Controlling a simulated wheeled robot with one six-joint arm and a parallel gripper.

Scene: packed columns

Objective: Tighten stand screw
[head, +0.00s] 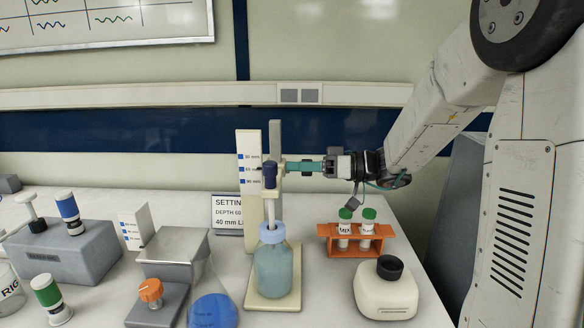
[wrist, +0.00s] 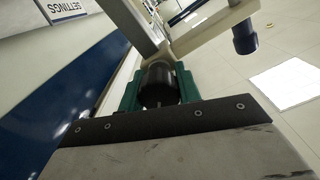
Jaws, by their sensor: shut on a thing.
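The stand has a grey upright post (head: 276,145) and a cream base plate (head: 258,300). A cream clamp on the post holds a probe with a dark blue cap (head: 269,175); the probe's lower end reaches into a bottle of blue-green liquid (head: 274,270). My gripper (head: 303,167) comes in level from the right, at the right side of the post. Its teal fingers are shut on the black stand screw (wrist: 158,85), a round knob between them in the wrist view. The dark blue cap also shows there (wrist: 245,38). The screw's thread is hidden.
An orange rack (head: 340,244) with green-capped tubes and a cream bottle with a black cap (head: 386,290) stand below my arm. A flask (head: 208,290) is left of the base.

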